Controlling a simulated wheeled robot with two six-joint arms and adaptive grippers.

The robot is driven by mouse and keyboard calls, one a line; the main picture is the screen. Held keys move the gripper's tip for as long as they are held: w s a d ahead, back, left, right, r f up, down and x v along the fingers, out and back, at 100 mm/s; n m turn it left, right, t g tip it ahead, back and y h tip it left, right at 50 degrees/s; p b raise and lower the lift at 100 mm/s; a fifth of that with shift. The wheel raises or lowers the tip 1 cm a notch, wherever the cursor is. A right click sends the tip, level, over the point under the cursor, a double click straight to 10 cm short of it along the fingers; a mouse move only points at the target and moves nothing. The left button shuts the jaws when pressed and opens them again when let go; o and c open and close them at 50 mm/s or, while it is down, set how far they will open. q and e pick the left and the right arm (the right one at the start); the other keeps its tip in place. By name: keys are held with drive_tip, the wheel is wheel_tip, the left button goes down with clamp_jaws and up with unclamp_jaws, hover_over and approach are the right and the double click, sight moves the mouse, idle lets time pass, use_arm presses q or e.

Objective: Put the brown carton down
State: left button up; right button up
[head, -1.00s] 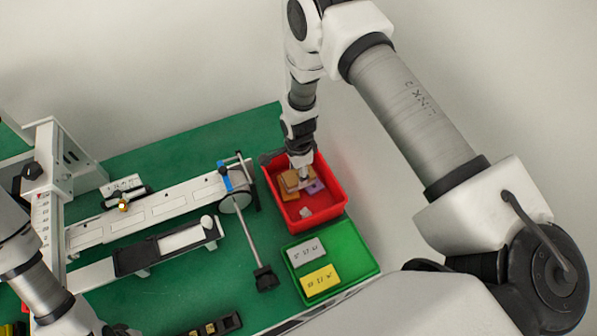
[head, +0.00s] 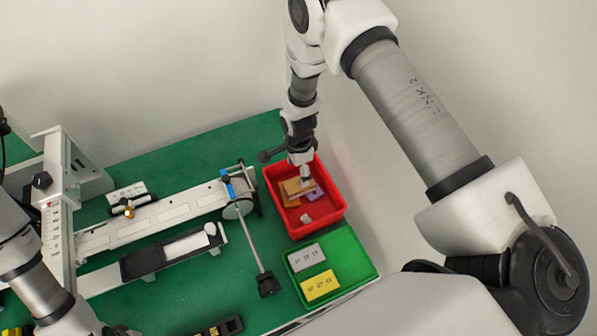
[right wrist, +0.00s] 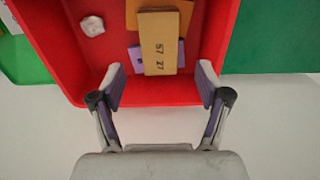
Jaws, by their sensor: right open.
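The brown carton (right wrist: 158,45), printed with characters, lies in the red bin, on top of an orange item (right wrist: 184,12) and a purple item (right wrist: 137,58). In the head view the carton (head: 294,187) shows just below my right gripper (head: 305,180). In the right wrist view my right gripper (right wrist: 160,88) has its fingers wide apart, with nothing between them. The carton lies beyond the fingertips, apart from them. My left arm comes in at the lower left of the head view, but its gripper is not visible.
The red bin (head: 336,211) has raised walls and also holds a crumpled white piece (right wrist: 92,26). A green tray (head: 352,262) with a grey carton (head: 307,257) and a yellow carton (head: 320,286) stands beside it. A conveyor-like white device (head: 150,228) fills the left.

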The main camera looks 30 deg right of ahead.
sight(299, 184)
wheel_tip(299, 184, up, 6)
drive_tip(key=p, duration=0.1)
use_arm(q)
wheel_tip(299, 184, up, 3)
use_arm(e)
drive_tip(key=s+f+n, duration=0.2)
drive_tip(key=s+n, duration=0.7)
drive_tip(key=s, duration=0.3)
drive_tip(key=s+f+n, duration=0.2)
drive_tip(key=s+n, duration=0.7)
drive_tip(key=s, duration=0.4)
drive_tip(key=shift+s, duration=0.3)
